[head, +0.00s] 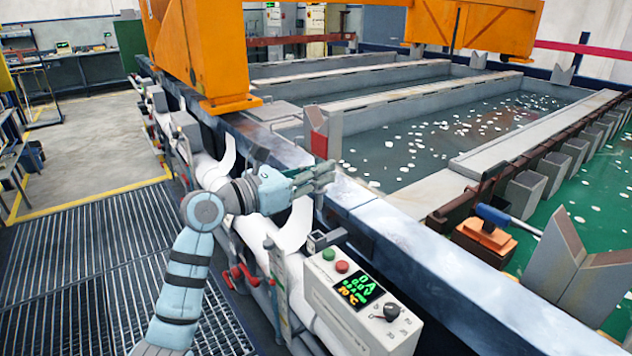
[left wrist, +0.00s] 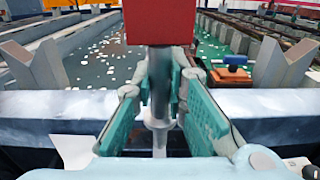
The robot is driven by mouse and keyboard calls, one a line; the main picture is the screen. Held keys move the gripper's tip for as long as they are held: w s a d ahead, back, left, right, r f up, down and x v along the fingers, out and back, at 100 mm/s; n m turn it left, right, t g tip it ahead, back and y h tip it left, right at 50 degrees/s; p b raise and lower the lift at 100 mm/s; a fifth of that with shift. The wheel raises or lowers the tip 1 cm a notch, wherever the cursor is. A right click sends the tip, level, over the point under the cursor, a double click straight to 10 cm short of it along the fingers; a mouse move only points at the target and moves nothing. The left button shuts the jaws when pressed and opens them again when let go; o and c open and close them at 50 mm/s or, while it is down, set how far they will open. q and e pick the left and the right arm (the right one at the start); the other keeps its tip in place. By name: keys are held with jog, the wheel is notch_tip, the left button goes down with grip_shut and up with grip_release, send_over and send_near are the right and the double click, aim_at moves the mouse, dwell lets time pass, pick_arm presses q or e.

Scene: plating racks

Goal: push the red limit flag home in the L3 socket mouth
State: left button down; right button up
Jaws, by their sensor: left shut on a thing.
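The red limit flag (left wrist: 160,24) is a red block on a grey metal stem (left wrist: 159,85), upright in the left wrist view. My left gripper (left wrist: 160,92) is shut on the stem, one finger on each side. In the head view my left gripper (head: 318,178) is above the near tank rim, with the red flag (head: 319,146) standing just above its fingers. I cannot make out the L3 socket mouth or its label. Whether the stem's lower end touches anything is hidden. My right gripper is not in view.
A control box (head: 358,300) with buttons and a lit display stands in front of the rim (head: 400,240). An orange gantry leg (head: 205,55) rises behind. Grey V-shaped saddles (head: 575,265) and an orange block with a blue handle (head: 484,234) are to the right.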

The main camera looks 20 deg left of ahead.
aim_at(316, 196)
pick_arm(q)
jog(key=shift+a+r, duration=0.15)
jog(key=shift+a, duration=0.05)
notch_tip(316, 196, down, 6)
jog(key=b, duration=0.4)
jog(key=shift+r, duration=0.1)
dwell(0.4)
jog(key=shift+p, duration=0.3)
jog(key=shift+s, duration=0.1)
jog(key=shift+p, duration=0.35)
dwell(0.6)
jog(key=shift+f+b, duration=2.1)
jog(key=shift+f, duration=0.8)
jog(key=c, duration=1.5)
grip_release()
jog(key=shift+r, duration=0.1)
jog(key=shift+c, duration=0.2)
